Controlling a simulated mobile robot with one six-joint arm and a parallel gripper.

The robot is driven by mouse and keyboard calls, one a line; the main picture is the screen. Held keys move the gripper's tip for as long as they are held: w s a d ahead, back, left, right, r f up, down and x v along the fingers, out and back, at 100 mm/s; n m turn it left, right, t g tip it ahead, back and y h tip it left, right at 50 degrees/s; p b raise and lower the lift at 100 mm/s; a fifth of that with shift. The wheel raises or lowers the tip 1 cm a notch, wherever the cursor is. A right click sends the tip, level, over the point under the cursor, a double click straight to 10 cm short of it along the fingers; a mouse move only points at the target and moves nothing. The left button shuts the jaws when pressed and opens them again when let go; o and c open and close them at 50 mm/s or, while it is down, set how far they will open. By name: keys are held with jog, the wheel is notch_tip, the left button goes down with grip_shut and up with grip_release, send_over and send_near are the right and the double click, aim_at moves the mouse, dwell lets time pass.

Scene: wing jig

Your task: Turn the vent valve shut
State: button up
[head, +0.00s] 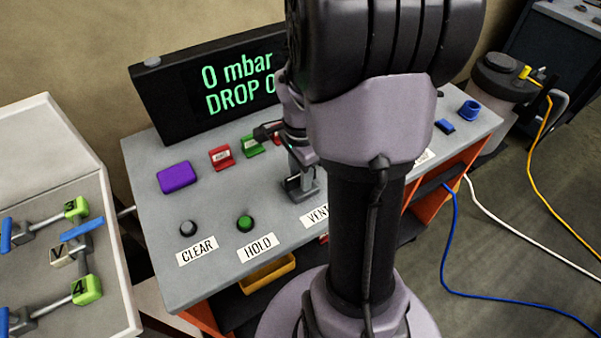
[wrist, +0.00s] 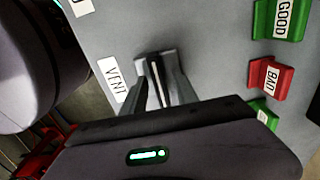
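The vent valve shows in the wrist view as a narrow handle (wrist: 157,80) on the grey console top, beside the VENT label (wrist: 115,79). My gripper (wrist: 159,88) reaches down over it, with one finger on each side of the handle. I cannot tell whether the fingers press on it or stand slightly apart. In the head view my gripper (head: 300,187) is low at the console, behind the VENT label (head: 315,216), and my arm hides much of that area. The valve's exact angle is unclear there.
A black display (head: 215,85) reads 0 mbar and DROP 0, its right part hidden. CLEAR button (head: 188,228), green HOLD button (head: 245,223) and purple block (head: 177,177) lie left of my gripper. Red BAD block (wrist: 269,82) and green GOOD block (wrist: 279,20) stand right in the wrist view.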

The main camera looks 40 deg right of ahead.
notch_tip(320, 180, up, 18)
jog(key=p, duration=0.7)
jog(key=shift+f, duration=0.25)
jog(key=shift+a, duration=0.1)
